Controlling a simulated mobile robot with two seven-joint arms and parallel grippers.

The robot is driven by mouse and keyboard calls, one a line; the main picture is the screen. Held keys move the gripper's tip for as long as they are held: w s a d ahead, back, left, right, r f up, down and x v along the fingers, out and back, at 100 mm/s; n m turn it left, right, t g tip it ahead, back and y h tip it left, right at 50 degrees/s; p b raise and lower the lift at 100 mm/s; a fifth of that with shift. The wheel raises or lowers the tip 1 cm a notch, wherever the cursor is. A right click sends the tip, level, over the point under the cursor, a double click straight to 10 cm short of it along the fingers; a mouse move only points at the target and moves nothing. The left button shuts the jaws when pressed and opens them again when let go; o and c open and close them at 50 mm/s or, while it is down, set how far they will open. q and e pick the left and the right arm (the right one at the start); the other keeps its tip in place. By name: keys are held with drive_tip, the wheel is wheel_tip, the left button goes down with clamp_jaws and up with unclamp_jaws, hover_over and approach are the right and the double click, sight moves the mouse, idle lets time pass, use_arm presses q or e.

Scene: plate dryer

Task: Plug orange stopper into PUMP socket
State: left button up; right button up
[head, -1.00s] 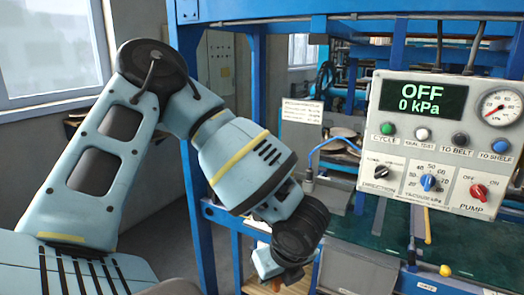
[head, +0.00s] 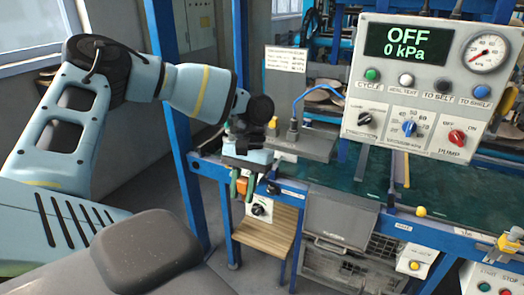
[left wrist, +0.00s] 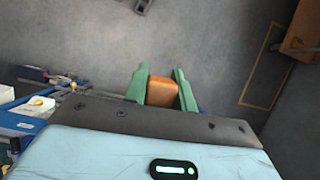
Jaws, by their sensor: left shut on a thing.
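My left gripper (head: 243,187) is shut on the orange stopper (left wrist: 161,92). The left wrist view shows the block-like stopper between the two green fingers (left wrist: 160,88). In the head view the fingers point down in front of the blue frame's front rail, and only a little orange shows between them. The control panel (head: 425,85) carries a red knob (head: 457,137) labelled PUMP and a display reading OFF, 0 kPa. I cannot make out a socket labelled PUMP. My right gripper is not in view.
A blue frame post (head: 190,215) stands left of the gripper. A grey block with a blue cable (head: 303,142) sits behind it. A green belt surface (head: 365,188) lies to the right. Grey floor shows beneath the gripper in the wrist view.

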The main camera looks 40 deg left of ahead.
use_arm(q)
drive_tip(key=s+a+n+h, duration=0.1)
drive_tip(key=s+a+n, duration=0.2)
drive_tip(key=s+a, duration=0.5)
wheel_tip(320, 180, down, 6)
drive_tip(key=s+a+n+t, duration=0.1)
drive_tip(key=s, duration=0.1)
drive_tip(key=w+d+f+m, duration=0.1)
drive_tip(key=w+d+f, duration=0.15)
drive_tip(key=d, duration=0.35)
drive_tip(key=w+d+f+m, duration=0.1)
drive_tip(key=d+f, duration=0.2)
drive_tip(key=d, duration=0.4)
drive_tip(key=w+d+r+m+y, duration=0.1)
drive_tip(key=w+d+r+m, duration=0.1)
drive_tip(key=d, duration=0.5)
drive_tip(key=w+d+r+m+g+y, duration=0.1)
drive_tip(key=w+d+r+m, duration=0.2)
drive_tip(key=d, duration=0.5)
drive_tip(key=shift+w+m+y, duration=0.3)
drive_tip(key=shift+w+m, duration=0.2)
drive_tip(key=shift+a, duration=0.15)
